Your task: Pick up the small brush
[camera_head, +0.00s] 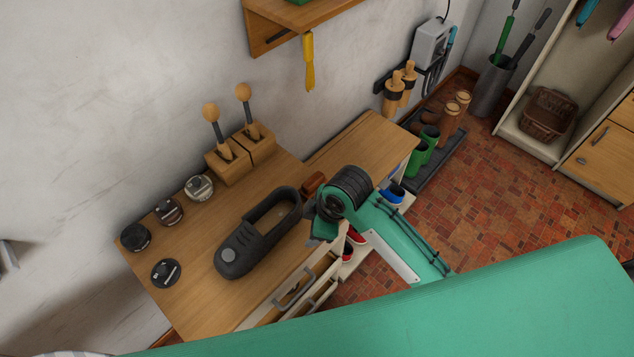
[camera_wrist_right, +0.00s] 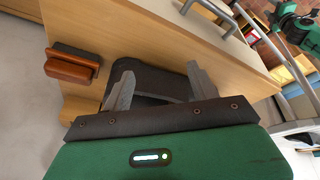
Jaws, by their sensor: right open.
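The small brush (camera_head: 313,182), a brown block with a dark side, lies on the wooden bench top (camera_head: 205,290) beside my right wrist in the head view. In the right wrist view the brush (camera_wrist_right: 72,65) lies near the bench edge, left of my right gripper (camera_wrist_right: 160,72). That gripper's two grey fingers are spread with nothing held between them, apart from the brush. The dark grey tub (camera_head: 240,262) stands on the bench left of my right wrist. Part of the tub (camera_wrist_right: 150,82) shows behind the fingers. My left gripper is not seen.
Several round tins (camera_head: 168,210) and two ball-topped wooden handles (camera_head: 211,113) in blocks stand on the bench's left and back. Drawers with handles (camera_head: 294,287) are along its front. A shelf (camera_head: 290,22) with a hanging yellow brush (camera_head: 308,62) is above.

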